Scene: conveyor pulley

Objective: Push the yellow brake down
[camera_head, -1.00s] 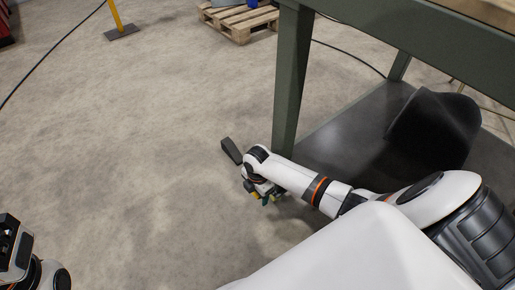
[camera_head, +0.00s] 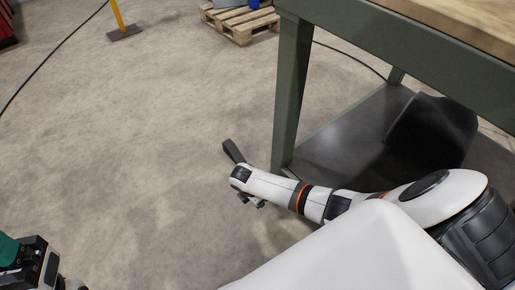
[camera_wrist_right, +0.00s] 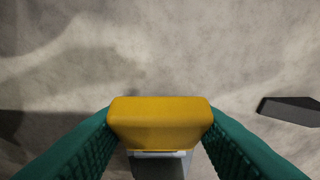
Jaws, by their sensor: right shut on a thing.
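The yellow brake (camera_wrist_right: 160,123) is in the middle of the right wrist view, a rounded block on a grey stem that runs down out of the frame. My right gripper (camera_wrist_right: 160,130) is shut on it, with a teal finger against each side. In the head view, my right wrist hides the brake and most of that gripper. My left gripper (camera_head: 20,255) is at the bottom left corner of the head view, cut off by the edge. One teal finger shows, and I cannot tell its opening.
A green-framed workbench (camera_head: 292,85) with a lower shelf (camera_head: 345,135) stands right beside my right arm. A dark bar (camera_head: 232,150) lies just beyond my wrist. A pallet (camera_head: 240,22) and a yellow post (camera_head: 117,15) are at the back. The floor at left is open.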

